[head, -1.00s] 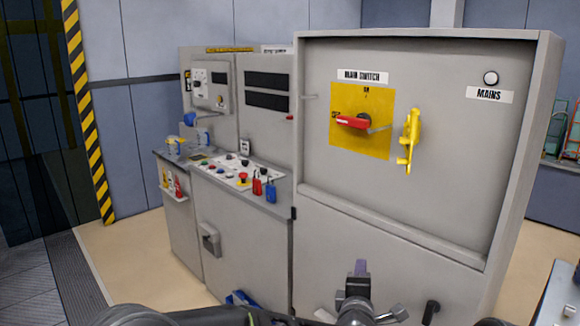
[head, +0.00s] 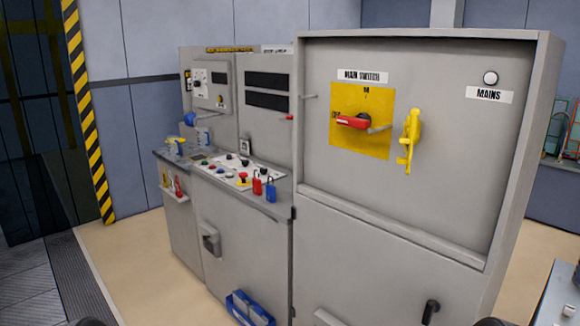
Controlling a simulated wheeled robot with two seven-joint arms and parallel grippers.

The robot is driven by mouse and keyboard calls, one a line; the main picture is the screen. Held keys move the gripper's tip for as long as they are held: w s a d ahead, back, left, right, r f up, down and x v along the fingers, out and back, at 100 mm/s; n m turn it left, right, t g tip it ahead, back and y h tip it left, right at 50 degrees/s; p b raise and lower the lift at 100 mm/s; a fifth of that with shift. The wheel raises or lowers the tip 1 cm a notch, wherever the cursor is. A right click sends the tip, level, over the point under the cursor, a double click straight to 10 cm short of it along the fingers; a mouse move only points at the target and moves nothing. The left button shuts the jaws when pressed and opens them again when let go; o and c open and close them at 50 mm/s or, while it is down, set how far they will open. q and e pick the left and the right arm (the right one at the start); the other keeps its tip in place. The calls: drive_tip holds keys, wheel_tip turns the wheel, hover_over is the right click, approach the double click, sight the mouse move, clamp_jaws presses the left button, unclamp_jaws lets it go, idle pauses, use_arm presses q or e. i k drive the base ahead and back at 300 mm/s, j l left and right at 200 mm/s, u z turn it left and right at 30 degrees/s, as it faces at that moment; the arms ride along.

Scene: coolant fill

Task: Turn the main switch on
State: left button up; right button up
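The main switch has a red handle (head: 352,122) on a yellow plate (head: 372,148), on the front of the tall grey cabinet (head: 440,180). The handle lies roughly level with its red end to the left, towards a small mark at the plate's left edge. Another small mark, seemingly "ON", is at the top of the plate. A label (head: 362,76) sits above the plate. A round white lamp (head: 490,78) sits above the "MAINS" label (head: 489,95) and looks unlit. Neither of my grippers shows; only dark bits, probably my arms, show at the bottom edge.
A yellow hasp-like piece (head: 411,140) hangs right of the switch plate. To the left is a lower console (head: 240,240) with several buttons, a red padlock (head: 257,186) and a blue one (head: 271,190). A blue bin (head: 249,308) is low at the front. Floor (head: 150,270) at left is clear.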

sight(362, 121)
drive_tip(key=k+l, duration=0.1)
drive_tip(key=l, duration=0.7)
drive_tip(key=k+l, duration=0.15)
drive_tip(key=l, duration=0.25)
drive_tip(key=z, duration=0.05)
